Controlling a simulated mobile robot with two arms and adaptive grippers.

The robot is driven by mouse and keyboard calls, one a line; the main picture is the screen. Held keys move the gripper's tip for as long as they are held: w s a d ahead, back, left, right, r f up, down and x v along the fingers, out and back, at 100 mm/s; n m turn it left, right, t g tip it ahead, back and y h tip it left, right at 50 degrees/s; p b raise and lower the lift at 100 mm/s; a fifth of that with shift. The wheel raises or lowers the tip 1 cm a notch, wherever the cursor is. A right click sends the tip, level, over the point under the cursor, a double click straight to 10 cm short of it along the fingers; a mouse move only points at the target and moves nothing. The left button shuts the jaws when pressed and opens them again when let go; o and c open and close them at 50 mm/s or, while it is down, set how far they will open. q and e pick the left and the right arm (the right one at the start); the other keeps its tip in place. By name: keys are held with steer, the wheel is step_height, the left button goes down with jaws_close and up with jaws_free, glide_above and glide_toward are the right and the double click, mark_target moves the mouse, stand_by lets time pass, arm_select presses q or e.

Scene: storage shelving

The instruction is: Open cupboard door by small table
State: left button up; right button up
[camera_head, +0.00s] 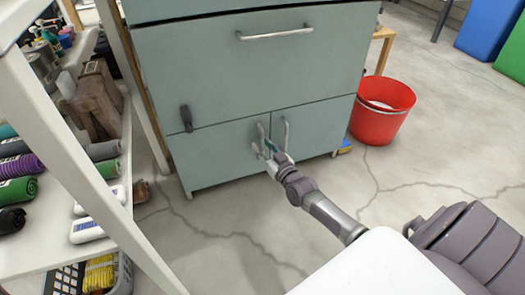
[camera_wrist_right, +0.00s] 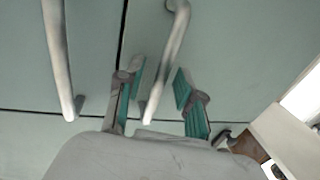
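The grey-green cupboard (camera_head: 225,165) has two lower doors, both shut, with upright metal bar handles side by side. The left handle (camera_head: 260,138) and right handle (camera_head: 286,134) flank the door seam. My right gripper (camera_head: 268,149) reaches the left door's handle. The right wrist view appears upside down; there the open gripper (camera_wrist_right: 157,92) has its green-padded fingers on either side of that handle (camera_wrist_right: 175,45), not closed on it. The other handle (camera_wrist_right: 57,55) is outside the fingers. Whether the gripper touches the handle or door, I cannot tell. My left gripper is out of view.
A wide drawer (camera_head: 255,70) with a horizontal handle is above the doors; a dark latch (camera_head: 187,118) sticks out at left. A red bucket (camera_head: 380,112) stands to the right. White shelving (camera_head: 75,160) with rolled cloths fills the left. Cracked floor (camera_head: 225,235) before the cupboard is clear.

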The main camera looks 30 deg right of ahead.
steer(key=shift+w, duration=0.2)
jaws_close()
stand_by(0.4)
